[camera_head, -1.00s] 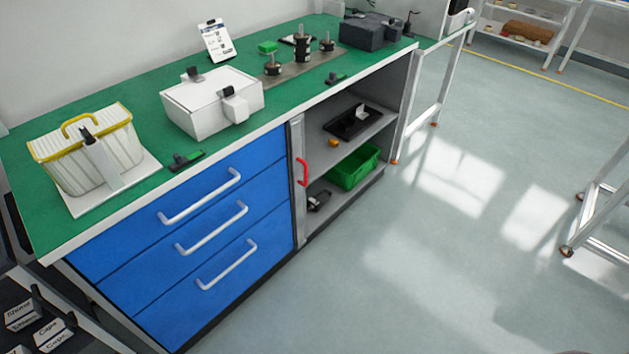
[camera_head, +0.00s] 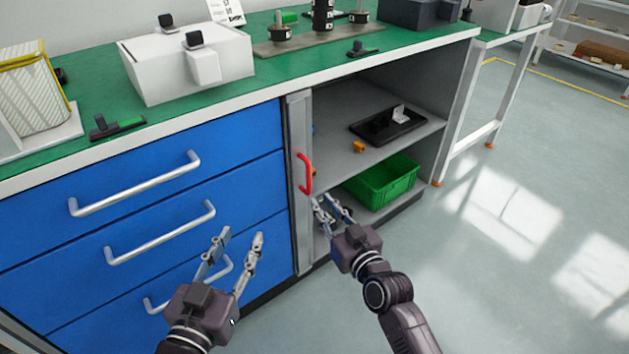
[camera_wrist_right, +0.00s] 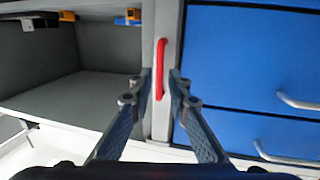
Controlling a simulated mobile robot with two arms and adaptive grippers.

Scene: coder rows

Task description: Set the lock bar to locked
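The lock bar (camera_head: 298,140) is a grey upright strip between the blue drawers and the open shelf bay. Its red handle (camera_head: 304,173) stands out from it. In the right wrist view the red handle (camera_wrist_right: 160,68) shows upright between my fingers. My right gripper (camera_head: 325,203) is open just below and right of the handle in the head view. In the right wrist view my right gripper (camera_wrist_right: 161,85) has one fingertip on each side of the handle's line; I cannot tell whether they touch it. My left gripper (camera_head: 240,238) is open and empty before the lower drawers.
The blue drawers (camera_head: 130,165) are shut, with silver handles (camera_head: 140,185) sticking out. The shelf bay holds a green bin (camera_head: 383,184), a black tray (camera_head: 388,126) and a small orange item (camera_head: 358,146). The floor (camera_head: 500,230) to the right is clear.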

